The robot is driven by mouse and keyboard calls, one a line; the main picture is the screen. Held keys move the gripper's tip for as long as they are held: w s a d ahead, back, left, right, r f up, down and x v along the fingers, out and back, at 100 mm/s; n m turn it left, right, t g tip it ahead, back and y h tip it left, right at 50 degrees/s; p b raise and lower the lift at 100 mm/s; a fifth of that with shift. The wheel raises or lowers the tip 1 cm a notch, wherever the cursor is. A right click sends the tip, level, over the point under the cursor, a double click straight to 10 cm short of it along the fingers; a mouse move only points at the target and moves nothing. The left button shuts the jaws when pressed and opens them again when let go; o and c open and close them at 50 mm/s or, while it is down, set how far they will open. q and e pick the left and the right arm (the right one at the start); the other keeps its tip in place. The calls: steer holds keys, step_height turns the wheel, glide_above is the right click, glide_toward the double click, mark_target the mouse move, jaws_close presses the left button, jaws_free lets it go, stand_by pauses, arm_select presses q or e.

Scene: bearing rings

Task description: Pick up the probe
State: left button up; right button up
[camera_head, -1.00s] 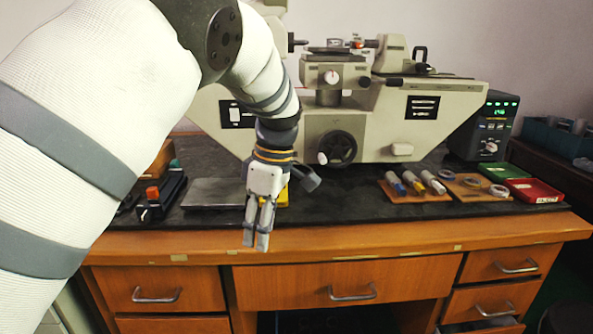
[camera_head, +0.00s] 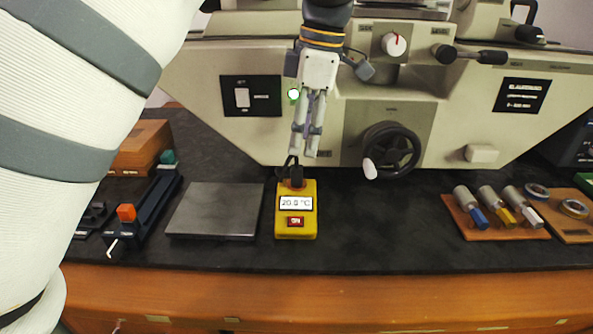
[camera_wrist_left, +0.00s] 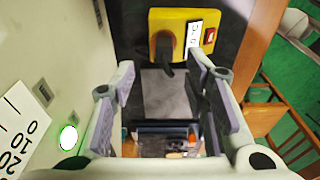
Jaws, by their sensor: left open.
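A yellow thermometer box (camera_head: 296,222) with a "20.0 °C" display stands on the dark bench top, in front of the machine. A small black piece with a thin cable, which looks like the probe (camera_head: 296,172), sits at its back end. In the left wrist view the black piece (camera_wrist_left: 165,50) shows against the yellow box (camera_wrist_left: 178,20), beyond the fingertips. My left gripper (camera_head: 305,155) points down just above and behind the black piece, open with nothing between its fingers. It also shows in the left wrist view (camera_wrist_left: 164,68). My right gripper is out of view.
A grey plate (camera_head: 215,210) lies left of the yellow box, with a black device with an orange knob (camera_head: 127,213) further left. The large beige machine (camera_head: 330,90) rises close behind my gripper. Metal cylinders on an orange board (camera_head: 490,215) are at the right. Bench space right of the box is clear.

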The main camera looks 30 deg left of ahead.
mark_target(297, 167)
arm_select(q)
steer(key=f, duration=0.5)
steer(key=s+f+p, duration=0.1)
steer(key=f, duration=0.1)
steer(key=shift+s+a+f, duration=0.1)
steer(key=shift+a+f, duration=0.05)
steer(key=shift+a, duration=0.25)
jaws_close()
